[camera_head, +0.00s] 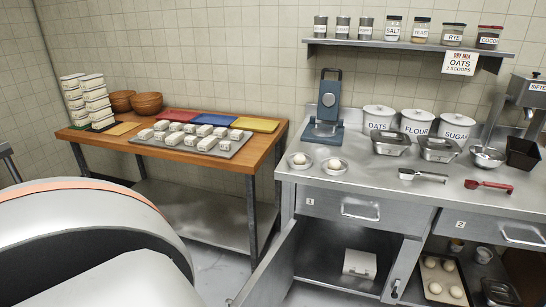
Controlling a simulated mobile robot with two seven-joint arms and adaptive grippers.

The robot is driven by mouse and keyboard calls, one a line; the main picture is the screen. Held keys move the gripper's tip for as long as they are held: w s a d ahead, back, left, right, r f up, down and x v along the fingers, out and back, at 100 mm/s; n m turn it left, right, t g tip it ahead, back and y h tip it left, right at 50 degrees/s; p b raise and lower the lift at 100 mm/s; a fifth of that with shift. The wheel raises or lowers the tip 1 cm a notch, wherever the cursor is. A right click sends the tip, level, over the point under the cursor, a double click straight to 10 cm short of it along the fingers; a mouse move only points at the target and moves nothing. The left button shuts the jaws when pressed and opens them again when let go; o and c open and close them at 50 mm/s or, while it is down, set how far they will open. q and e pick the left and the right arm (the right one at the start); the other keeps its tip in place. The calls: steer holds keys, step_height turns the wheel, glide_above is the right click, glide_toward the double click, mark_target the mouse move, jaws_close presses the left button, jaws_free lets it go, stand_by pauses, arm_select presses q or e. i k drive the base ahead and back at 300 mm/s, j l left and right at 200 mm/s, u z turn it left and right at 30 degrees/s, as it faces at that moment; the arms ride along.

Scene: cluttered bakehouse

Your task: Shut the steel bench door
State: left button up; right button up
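The steel bench door (270,268) is under drawer 1 at the left end of the steel bench (345,185). It stands open, swung out toward me from the left side of the cupboard opening. Its lower part runs out of the bottom of the picture. The cupboard (325,250) behind it is open to view, with a white box-like item (360,263) inside. Neither of my grippers is in view.
Drawer 1 (335,207) above the opening looks shut. A wooden-topped table (180,150) with trays and stacked containers stands to the left. Grey floor (210,265) shows between table and door.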

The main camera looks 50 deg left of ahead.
mark_target(268, 286)
steer(key=k+j, duration=0.15)
steer(key=j, duration=0.15)
steer(key=k+j, duration=0.1)
steer(key=j, duration=0.2)
steer(key=k+j, duration=0.15)
steer(key=j, duration=0.6)
steer(key=k+j, duration=0.15)
steer(key=j, duration=0.35)
steer(key=i+j, duration=0.1)
steer(key=j, duration=0.35)
steer(key=i+j, duration=0.15)
steer(key=j, duration=0.3)
steer(key=k+j+z, duration=0.4)
steer(key=j, duration=0.2)
steer(key=k+j+z, duration=0.4)
steer(key=k+j, duration=0.05)
steer(key=k, duration=0.1)
